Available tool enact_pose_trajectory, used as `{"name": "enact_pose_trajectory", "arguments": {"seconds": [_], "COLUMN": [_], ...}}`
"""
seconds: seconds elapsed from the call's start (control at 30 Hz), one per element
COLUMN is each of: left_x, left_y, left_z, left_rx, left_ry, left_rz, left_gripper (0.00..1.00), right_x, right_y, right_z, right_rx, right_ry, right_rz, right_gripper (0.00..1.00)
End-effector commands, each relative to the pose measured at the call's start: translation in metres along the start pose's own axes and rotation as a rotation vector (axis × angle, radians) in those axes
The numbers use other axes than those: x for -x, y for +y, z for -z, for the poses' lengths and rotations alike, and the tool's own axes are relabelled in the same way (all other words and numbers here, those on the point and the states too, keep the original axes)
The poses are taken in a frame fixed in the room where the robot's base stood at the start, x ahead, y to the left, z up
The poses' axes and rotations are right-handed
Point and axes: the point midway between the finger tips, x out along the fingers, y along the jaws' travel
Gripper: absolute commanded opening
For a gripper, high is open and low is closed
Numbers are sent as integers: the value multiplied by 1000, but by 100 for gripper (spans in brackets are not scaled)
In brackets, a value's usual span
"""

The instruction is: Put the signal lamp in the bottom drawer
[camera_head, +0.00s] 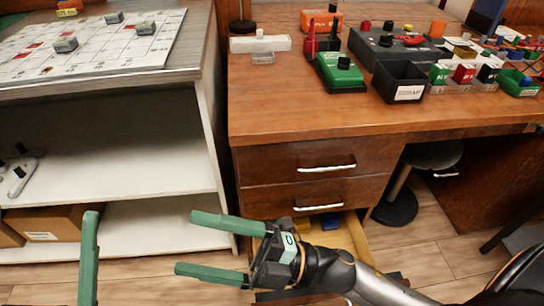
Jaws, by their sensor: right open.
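The bottom drawer (358,238) of the wooden desk is pulled open, its light wooden side wall showing. A yellow item (301,224) and a blue item (330,221) lie inside it; my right arm hides much of the drawer. I cannot tell for sure which item is the signal lamp. My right gripper (185,242) is open with nothing between its green fingers, left of the drawer and in front of the white shelf. Only one green finger of my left gripper (88,258) shows at the lower left, so its opening is unclear.
Two drawers above, with silver handles (327,168), are shut. The desk top (280,105) holds a green box (340,72), a black bin (400,82) and several small parts. A white shelf unit (110,150) stands left; a stool (432,155) stands right.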

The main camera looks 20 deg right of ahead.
Motion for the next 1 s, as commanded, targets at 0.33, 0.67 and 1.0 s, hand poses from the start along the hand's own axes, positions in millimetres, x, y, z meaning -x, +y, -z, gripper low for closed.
{"name": "enact_pose_trajectory", "arguments": {"seconds": [0.33, 0.67, 1.0], "left_x": [0, 0, 0], "left_y": [1, 1, 1], "left_z": [0, 0, 0], "left_rx": [2, 2, 2], "left_ry": [-1, 0, 0], "left_rz": [-2, -2, -2], "left_gripper": [100, 100, 100], "right_x": [33, 40, 40], "right_y": [138, 151, 150], "right_z": [8, 8, 8], "right_rx": [-364, -406, -406], "right_ry": [-84, -87, -86], "right_rz": [-523, -578, -576], "right_gripper": [100, 100, 100]}}
